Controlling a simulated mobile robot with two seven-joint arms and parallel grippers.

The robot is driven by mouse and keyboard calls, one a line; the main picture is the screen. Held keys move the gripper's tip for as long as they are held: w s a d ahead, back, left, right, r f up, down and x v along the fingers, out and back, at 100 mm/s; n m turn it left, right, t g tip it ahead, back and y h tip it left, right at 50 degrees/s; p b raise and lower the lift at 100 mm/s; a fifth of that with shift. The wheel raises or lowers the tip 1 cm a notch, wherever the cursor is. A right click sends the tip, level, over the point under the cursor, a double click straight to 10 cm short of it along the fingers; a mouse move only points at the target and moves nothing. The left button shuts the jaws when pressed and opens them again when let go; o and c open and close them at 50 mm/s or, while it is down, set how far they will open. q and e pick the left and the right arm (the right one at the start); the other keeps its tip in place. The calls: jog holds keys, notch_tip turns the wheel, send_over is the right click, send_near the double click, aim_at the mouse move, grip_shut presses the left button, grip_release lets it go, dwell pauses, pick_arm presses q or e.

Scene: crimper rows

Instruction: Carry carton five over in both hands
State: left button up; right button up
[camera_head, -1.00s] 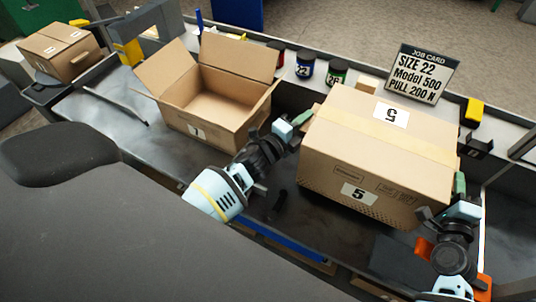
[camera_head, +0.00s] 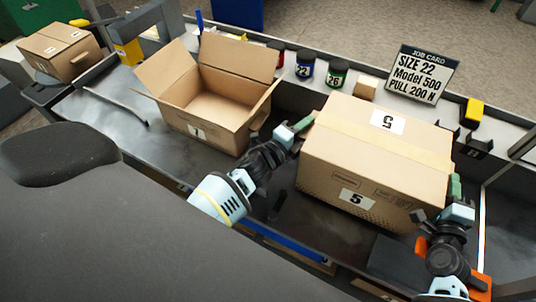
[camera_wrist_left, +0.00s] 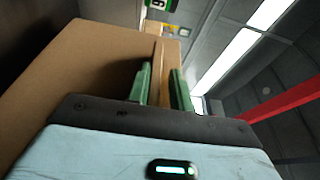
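Carton five (camera_head: 372,165) is a closed brown box with a tape strip and "5" labels on its top and front, in the right half of the head view. My left gripper (camera_head: 303,124) is at its left side. In the left wrist view its green fingers (camera_wrist_left: 162,88) stand on both sides of a thin brown strip at the carton's side (camera_wrist_left: 85,65), closed on it. My right gripper (camera_head: 455,187) is at the carton's right side, with a green finger against it; its other finger is hidden. The carton's underside is hidden, so clearance from the bench is unclear.
An open, empty-looking carton (camera_head: 215,97) labelled 1 stands left of carton five. Behind are jars (camera_head: 337,74), a job card (camera_head: 422,75) and a yellow-topped item (camera_head: 474,110). Another closed carton (camera_head: 62,52) stands far left.

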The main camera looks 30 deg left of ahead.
pick_arm(q)
jog(key=shift+o, duration=1.2)
jog(key=shift+d+r, duration=0.1)
jog(key=shift+r, duration=0.25)
pick_arm(e)
jog(key=shift+o, duration=1.2)
jog(key=shift+w+r, duration=0.1)
jog(key=shift+r, duration=0.2)
pick_arm(q)
jog(key=shift+w+r, duration=0.1)
jog(key=shift+a, duration=0.2)
pick_arm(e)
jog(key=shift+d+r, duration=0.1)
jog(key=shift+d, duration=0.1)
pick_arm(q)
jog(key=o, duration=0.9)
jog(key=shift+a, duration=0.1)
pick_arm(e)
jog(key=shift+d, duration=0.1)
pick_arm(q)
jog(key=v, duration=1.2)
jog(key=shift+f, duration=0.4)
